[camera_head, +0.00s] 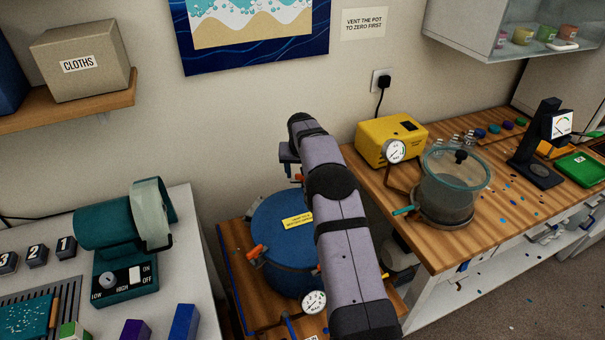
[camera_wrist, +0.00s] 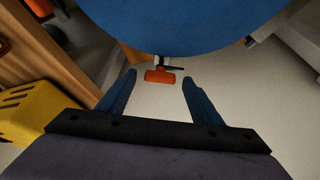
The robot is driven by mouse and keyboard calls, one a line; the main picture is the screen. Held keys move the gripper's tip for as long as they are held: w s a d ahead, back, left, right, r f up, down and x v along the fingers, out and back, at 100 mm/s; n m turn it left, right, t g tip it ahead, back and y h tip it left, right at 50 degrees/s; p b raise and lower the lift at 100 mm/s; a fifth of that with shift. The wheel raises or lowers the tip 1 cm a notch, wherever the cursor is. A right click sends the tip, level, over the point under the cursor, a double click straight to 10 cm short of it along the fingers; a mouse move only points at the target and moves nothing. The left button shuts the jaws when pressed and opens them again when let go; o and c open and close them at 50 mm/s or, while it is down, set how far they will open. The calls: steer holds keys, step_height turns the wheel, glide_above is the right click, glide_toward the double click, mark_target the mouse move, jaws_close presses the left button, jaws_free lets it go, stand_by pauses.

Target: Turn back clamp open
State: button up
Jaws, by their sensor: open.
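A blue round pot lid (camera_head: 277,245) with a yellow label lies on the low wooden stand in the head view. An orange clamp (camera_head: 258,252) shows at its left edge, and an orange piece (camera_head: 297,178) shows at its back edge beside my arm. In the wrist view the orange back clamp handle (camera_wrist: 160,76) sits just under the blue lid's edge (camera_wrist: 180,25). My gripper (camera_wrist: 160,90) is open, its two blue fingers on either side of the handle, with gaps visible on both sides. In the head view my arm hides the right part of the pot.
A pressure gauge (camera_head: 314,301) stands at the pot's front. A yellow pump (camera_head: 391,141) and a glass chamber (camera_head: 452,185) stand on the right bench. A green machine (camera_head: 124,245) stands on the left bench. The wall is close behind the pot.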

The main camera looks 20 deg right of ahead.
steer(key=b+v, duration=0.2)
steer(key=v, duration=0.4)
steer(key=shift+r, duration=0.3)
steer(key=shift+s, duration=0.15)
steer(key=shift+a, duration=0.1)
steer(key=s+a+f+n+g, duration=0.1)
steer(key=s+a, duration=0.4)
steer(key=s, duration=0.8)
steer(key=s+a+f+n+g+y, duration=0.1)
steer(key=s+a, duration=0.4)
steer(key=s, duration=0.9)
steer(key=s+a+f+n+g, duration=0.2)
steer(key=s+a, duration=0.3)
steer(key=s, duration=0.9)
steer(key=shift+f+n+y, duration=0.4)
steer(key=shift+f, duration=0.4)
steer(key=shift+w, duration=0.1)
